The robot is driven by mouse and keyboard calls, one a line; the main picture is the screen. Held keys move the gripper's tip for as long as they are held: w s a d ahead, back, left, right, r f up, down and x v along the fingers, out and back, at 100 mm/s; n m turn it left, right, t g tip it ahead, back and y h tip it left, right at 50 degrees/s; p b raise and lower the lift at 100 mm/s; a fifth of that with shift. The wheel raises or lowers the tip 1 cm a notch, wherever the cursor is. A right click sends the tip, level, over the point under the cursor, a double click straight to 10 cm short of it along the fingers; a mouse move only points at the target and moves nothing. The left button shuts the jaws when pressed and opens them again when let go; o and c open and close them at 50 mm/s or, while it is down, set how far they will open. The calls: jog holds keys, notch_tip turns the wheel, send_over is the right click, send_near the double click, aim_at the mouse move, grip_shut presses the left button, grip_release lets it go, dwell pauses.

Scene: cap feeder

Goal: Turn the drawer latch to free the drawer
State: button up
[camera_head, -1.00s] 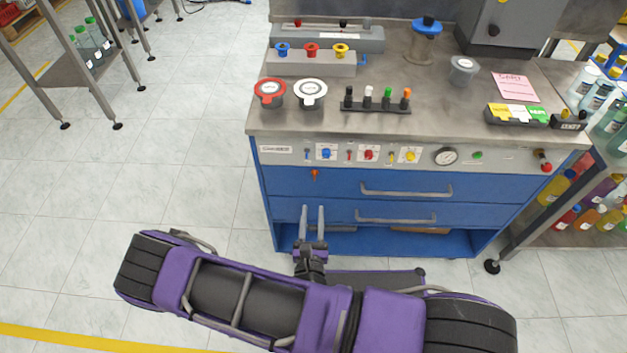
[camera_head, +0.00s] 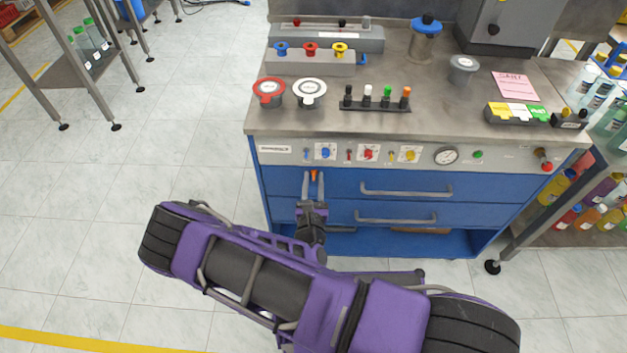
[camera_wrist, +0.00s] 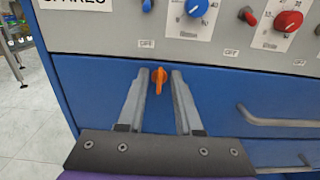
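The drawer latch is a small orange knob (camera_head: 314,175) on the blue front of the upper drawer (camera_head: 345,182), near its left end. In the wrist view the orange latch (camera_wrist: 159,79) points downward and sits between the far ends of my two fingers. My gripper (camera_head: 313,181) is open, with one finger on each side of the latch. Gaps show between the latch and both fingers in the wrist view (camera_wrist: 160,84). I cannot tell how far the fingertips are from the drawer front. The drawer looks closed.
The upper drawer's grey handle (camera_head: 406,192) is right of the latch, with a lower drawer handle (camera_head: 396,219) beneath. Above is a control panel with a blue knob (camera_head: 326,153) and a red knob (camera_head: 369,153). Open floor lies left of the cabinet.

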grip_shut()
jog(key=shift+m+p, duration=0.3)
jog(key=m+p, duration=0.2)
jog(key=shift+d+r+m, duration=0.15)
jog(key=shift+d+m, duration=0.05)
jog(key=shift+m, duration=0.1)
jog(key=m+p, duration=0.2)
jog(key=m, duration=0.1)
jog(key=shift+d+m, duration=0.1)
jog(key=shift+m, duration=0.2)
jog(key=m, duration=0.1)
jog(key=m+p, duration=0.1)
jog(key=m, duration=0.1)
jog(key=m+p, duration=0.1)
jog(key=m, duration=0.1)
jog(key=shift+d+f, duration=0.15)
jog(key=shift+f, duration=0.2)
jog(key=m, duration=0.5)
jog(key=shift+f+m+p, duration=0.25)
jog(key=shift+m+p, duration=0.1)
jog(key=shift+m, duration=0.05)
